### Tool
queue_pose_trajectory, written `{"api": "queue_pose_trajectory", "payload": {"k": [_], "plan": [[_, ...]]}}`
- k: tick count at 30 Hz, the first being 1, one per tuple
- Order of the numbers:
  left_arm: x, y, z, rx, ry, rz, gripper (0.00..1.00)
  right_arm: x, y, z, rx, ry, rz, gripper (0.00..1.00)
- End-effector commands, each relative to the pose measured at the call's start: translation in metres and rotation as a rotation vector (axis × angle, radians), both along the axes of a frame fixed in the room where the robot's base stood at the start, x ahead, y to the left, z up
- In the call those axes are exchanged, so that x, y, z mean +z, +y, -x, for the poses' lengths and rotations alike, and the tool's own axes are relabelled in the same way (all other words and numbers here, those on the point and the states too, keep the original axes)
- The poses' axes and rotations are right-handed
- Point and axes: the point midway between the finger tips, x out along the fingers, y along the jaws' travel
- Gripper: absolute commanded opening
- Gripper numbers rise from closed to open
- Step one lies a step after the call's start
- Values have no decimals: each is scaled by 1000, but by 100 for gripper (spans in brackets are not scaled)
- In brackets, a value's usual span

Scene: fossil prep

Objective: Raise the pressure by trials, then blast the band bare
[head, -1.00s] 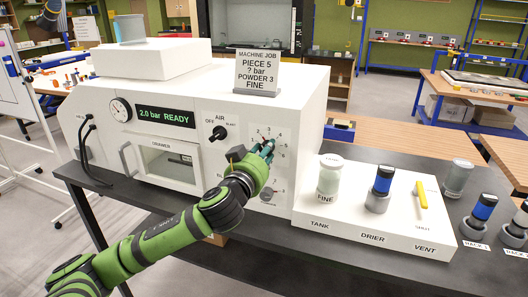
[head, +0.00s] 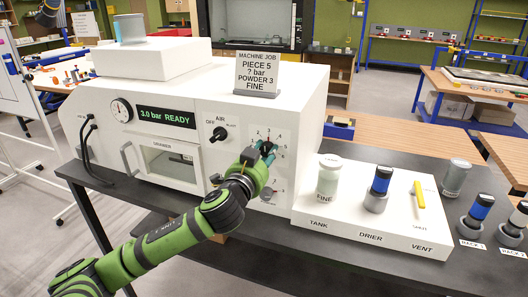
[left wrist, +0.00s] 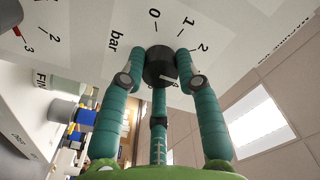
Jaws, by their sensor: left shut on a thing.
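The blasting machine (head: 95,100) has a display (head: 166,118) reading "3.0 bar READY" and a round gauge (head: 121,110). The job sign (head: 257,72) on top reads "PIECE 5, ? bar, POWDER 3 FINE". My left gripper (head: 266,152) is at the front panel's right part; in the left wrist view its teal fingers are shut around the dark pressure knob (left wrist: 160,64) on a "bar" scale. The black AIR switch (head: 219,133) is left of it. The drawer (head: 170,165) looks shut; the band is not visible. My right gripper is not in view.
A white stand at the right holds the FINE jar (head: 328,178) at TANK, a blue-banded cartridge (head: 379,186) at DRIER and the yellow VENT lever (head: 419,194) by "SHUT". Two racked cartridges, one blue-banded (head: 478,210), and a loose jar (head: 455,177) stand further right.

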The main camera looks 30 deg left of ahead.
Motion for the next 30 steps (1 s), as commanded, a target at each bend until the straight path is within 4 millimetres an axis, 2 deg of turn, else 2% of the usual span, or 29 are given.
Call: {"api": "queue_pose_trajectory", "payload": {"k": [14,15,16,17,26,30], "plan": [[0,0,0,1,4,-18,0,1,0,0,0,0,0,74],[0,0,0,1,4,-18,41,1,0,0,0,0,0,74],[0,0,0,1,3,-17,53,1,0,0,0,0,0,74],[0,0,0,1,3,-17,57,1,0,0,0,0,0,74],[0,0,0,0,4,-17,57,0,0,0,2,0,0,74],[-1,-2,8,-1,6,-16,57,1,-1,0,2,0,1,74]]}}
